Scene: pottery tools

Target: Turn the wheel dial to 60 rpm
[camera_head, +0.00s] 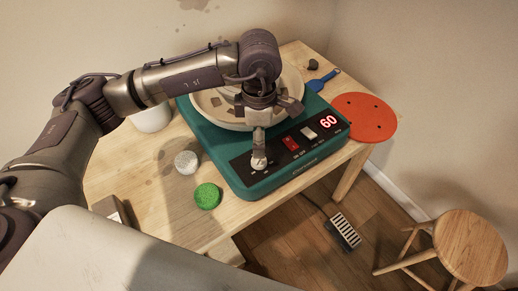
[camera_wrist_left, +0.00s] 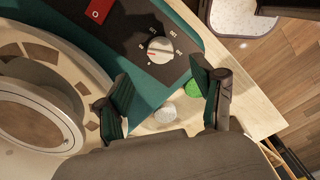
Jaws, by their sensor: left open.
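The teal pottery wheel base (camera_head: 225,150) stands on a wooden table. My left gripper (camera_head: 275,132) is open over the panel, one finger close to the dial. In the left wrist view, the open gripper (camera_wrist_left: 159,76) has its fingers to either side below the dial, holding nothing. Touch with the dial cannot be told. My right gripper is out of view.
A red switch (camera_head: 290,143) and a white switch (camera_head: 308,133) sit on the panel. An orange disc (camera_head: 365,117) is at the right. A stool (camera_head: 470,247) stands on the floor.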

